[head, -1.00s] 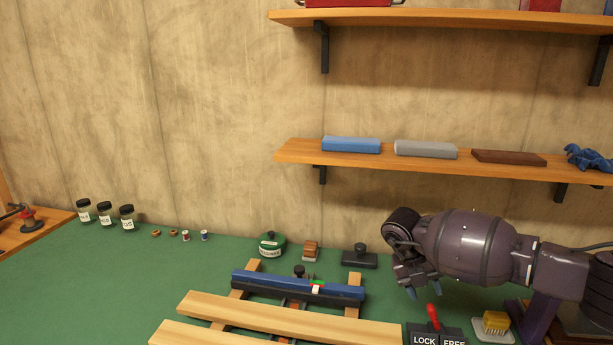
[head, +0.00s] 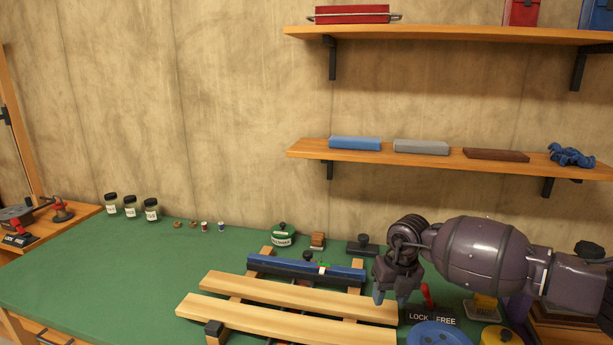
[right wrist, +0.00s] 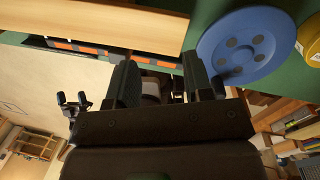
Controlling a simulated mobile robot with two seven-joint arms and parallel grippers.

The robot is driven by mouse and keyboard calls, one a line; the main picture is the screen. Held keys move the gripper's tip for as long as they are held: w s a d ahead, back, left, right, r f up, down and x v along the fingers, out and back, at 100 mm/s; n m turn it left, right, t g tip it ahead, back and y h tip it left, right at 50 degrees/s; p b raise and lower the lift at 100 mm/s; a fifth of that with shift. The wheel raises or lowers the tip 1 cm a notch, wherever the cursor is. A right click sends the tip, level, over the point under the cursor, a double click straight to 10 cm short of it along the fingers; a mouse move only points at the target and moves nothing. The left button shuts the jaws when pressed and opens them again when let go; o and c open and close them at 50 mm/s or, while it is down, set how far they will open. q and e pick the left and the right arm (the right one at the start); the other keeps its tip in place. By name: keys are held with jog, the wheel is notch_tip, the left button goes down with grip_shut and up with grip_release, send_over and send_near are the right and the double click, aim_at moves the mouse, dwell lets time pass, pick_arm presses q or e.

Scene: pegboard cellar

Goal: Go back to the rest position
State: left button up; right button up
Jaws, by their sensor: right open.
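My right gripper (head: 391,298) hangs over the right part of the green bench, with its blue-tipped fingers pointing down. My left gripper is not in view.
A fixture with a blue bar (head: 300,268) and pale wooden rails (head: 285,318) lies on the green bench (head: 110,275). The red lever (head: 427,296) and a blue disc (head: 438,335) are close to my right gripper. The bench's left half is mostly clear.

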jog(key=s+a+r+m+t+y, duration=0.1)
jog(key=s+a+r+y, duration=0.1)
jog(key=a+r+y, duration=0.55)
jog(key=s+a+r+t+y, duration=0.2)
jog(key=a+r+y, duration=0.3)
jog(key=a+y, duration=0.5)
jog(key=s+d+f+m+t+h, duration=0.3)
jog(key=d+f+m+t+h, duration=0.4)
jog(key=m, duration=0.7)
jog(key=s+d+f+m+t+h, duration=0.3)
jog(key=d+f+m+t+h, duration=0.45)
jog(key=m, duration=0.65)
jog(key=s+d+f+m+g+h, duration=0.2)
jog(key=s+d+f, duration=0.4)
jog(key=s+f, duration=0.3)
jog(key=s+d+f+m+g+h, duration=0.2)
jog(key=s+d+f+m+g, duration=0.2)
jog(key=s+f, duration=0.5)
jog(key=s+d+m, duration=0.1)
jog(key=s+d, duration=0.1)
jog(key=s, duration=0.4)
jog(key=shift+f+g, duration=0.35)
